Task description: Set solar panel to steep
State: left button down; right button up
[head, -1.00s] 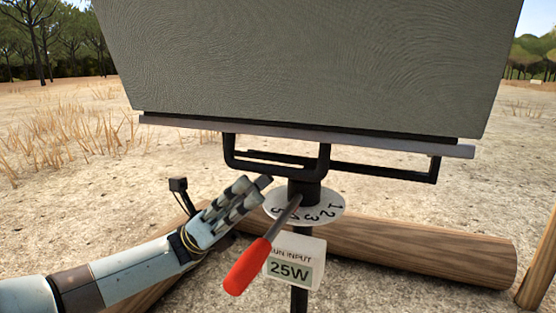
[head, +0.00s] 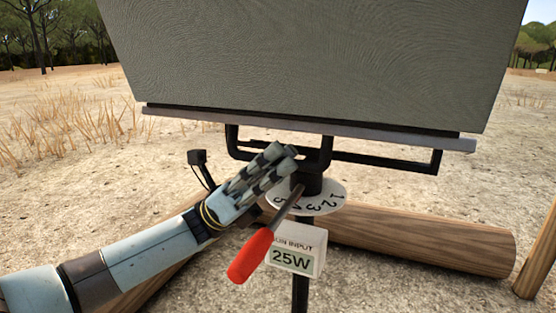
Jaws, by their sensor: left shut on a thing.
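The solar panel (head: 310,60) fills the top of the head view, its grey face tilted, with a pale rail along its lower edge. A black bracket (head: 436,160) hangs under it on a black post. A lever with a red handle (head: 250,256) slants down and left from the hub. My left gripper (head: 289,156) is at the bracket's lower bar, above the lever and apart from the red handle. Its fingers look shut on the bracket; the contact is partly hidden. My right gripper is out of view.
A white box reading 25W (head: 296,252) sits on the post below the dial. A log (head: 430,238) lies behind the post, and another wooden piece (head: 540,255) stands at the right edge. A small black device (head: 197,158) stands left of my gripper. Dry open ground surrounds these.

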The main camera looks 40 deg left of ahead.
pick_arm(q)
jog(key=shift+r, duration=0.1)
dwell(0.3)
